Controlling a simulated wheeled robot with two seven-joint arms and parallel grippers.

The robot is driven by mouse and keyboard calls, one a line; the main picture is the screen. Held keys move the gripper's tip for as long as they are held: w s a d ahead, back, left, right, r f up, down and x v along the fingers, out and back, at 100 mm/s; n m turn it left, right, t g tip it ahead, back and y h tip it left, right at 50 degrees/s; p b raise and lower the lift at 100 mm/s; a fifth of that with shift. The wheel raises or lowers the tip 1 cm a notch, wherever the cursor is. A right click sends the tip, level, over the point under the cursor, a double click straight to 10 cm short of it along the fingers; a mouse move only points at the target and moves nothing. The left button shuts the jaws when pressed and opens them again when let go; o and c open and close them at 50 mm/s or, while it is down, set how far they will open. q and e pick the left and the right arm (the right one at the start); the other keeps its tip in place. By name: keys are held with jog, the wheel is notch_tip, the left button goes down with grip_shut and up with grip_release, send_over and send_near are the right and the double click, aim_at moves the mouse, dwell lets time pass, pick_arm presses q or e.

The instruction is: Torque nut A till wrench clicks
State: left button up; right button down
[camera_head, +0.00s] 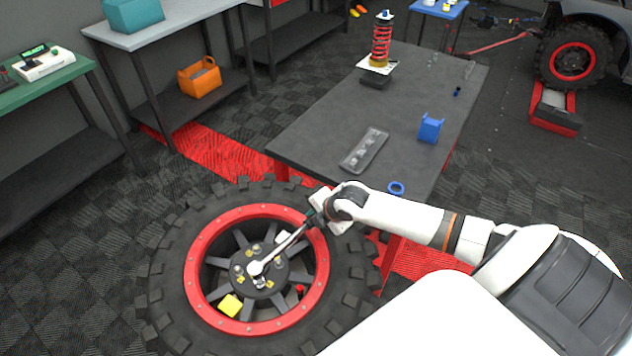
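A wheel with a knobby black tyre and red rim (194,290) lies at the lower middle. Its dark hub (270,287) carries several nuts with small yellow labels, too small to read, so I cannot tell which is nut A. My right gripper (318,214) is at the rim's upper right, closed around the handle end of a silver wrench (290,243). The wrench slants down-left, its head over the hub's left-centre, covering what is beneath. I cannot tell whether it is seated on a nut. My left gripper is out of view.
A yellow block (230,305) lies inside the rim. A dark table (330,115) behind holds a tray (365,150), a blue holder (430,128), a blue ring (396,188) and a red spring (381,45). Benches stand at left.

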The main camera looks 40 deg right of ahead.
jog(key=shift+w+a+r+n+y+b, duration=0.15)
jog(key=shift+w+n+y+b, duration=0.25)
jog(key=shift+w+n+b, duration=0.6)
jog(key=shift+w+a, duration=0.1)
jog(key=shift+w, duration=0.3)
jog(key=shift+r, duration=0.1)
jog(key=shift+r+p, duration=1.85)
jog(key=shift+p, duration=0.25)
jog(key=shift+r, duration=0.1)
notch_tip(320, 180, up, 5)
jog(key=p, duration=0.5)
jog(key=shift+r, duration=0.2)
